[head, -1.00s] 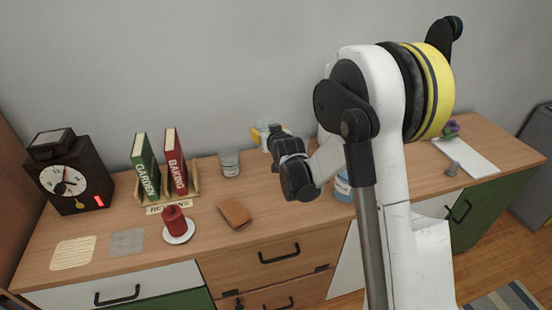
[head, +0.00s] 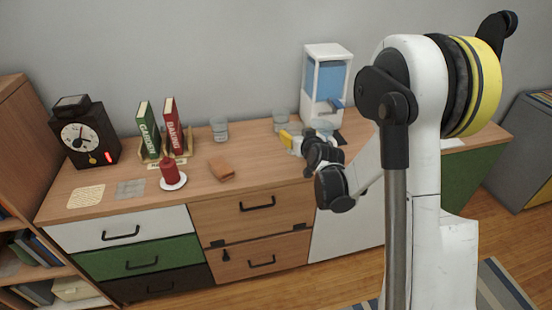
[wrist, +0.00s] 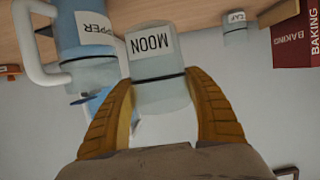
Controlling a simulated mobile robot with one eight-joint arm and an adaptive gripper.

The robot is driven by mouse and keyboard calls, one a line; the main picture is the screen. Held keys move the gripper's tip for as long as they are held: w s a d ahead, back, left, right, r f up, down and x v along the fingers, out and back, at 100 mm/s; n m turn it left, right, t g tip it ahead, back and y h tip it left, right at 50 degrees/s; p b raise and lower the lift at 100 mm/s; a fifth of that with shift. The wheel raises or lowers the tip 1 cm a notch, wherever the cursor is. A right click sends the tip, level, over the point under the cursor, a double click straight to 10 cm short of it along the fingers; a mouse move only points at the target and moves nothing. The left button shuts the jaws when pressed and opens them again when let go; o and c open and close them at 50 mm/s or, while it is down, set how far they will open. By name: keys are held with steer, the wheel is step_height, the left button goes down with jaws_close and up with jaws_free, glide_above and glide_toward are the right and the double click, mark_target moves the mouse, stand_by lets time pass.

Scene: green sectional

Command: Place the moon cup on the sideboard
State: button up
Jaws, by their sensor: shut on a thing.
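The moon cup, a pale greyish cup with a white MOON label (wrist: 155,85), is between the yellow fingers of my gripper (wrist: 162,110) in the wrist view. The fingers are shut on its sides. The label appears upside down in this inverted view. In the head view my gripper (head: 290,140) is above the right-middle part of the wooden sideboard (head: 255,175). The cup is hard to make out there. I cannot tell whether it touches the sideboard top.
A blue-and-white dispenser (head: 325,80) stands behind my gripper. A bluish labelled vessel (wrist: 85,35) is close beside the moon cup.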

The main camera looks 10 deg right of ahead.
steer(key=w+a+f+b, duration=0.1)
steer(key=a+f, duration=0.1)
steer(key=f, duration=0.1)
steer(key=w+a+f+b, duration=0.2)
steer(key=f, duration=0.1)
steer(key=w+a+f+b, duration=0.1)
steer(key=a+f+b, duration=0.1)
steer(key=f, duration=0.1)
steer(key=shift+w+a, duration=0.2)
steer(key=shift+w, duration=0.15)
steer(key=shift+r, duration=0.1)
steer(key=o, duration=1.2)
steer(key=shift+c, duration=0.2)
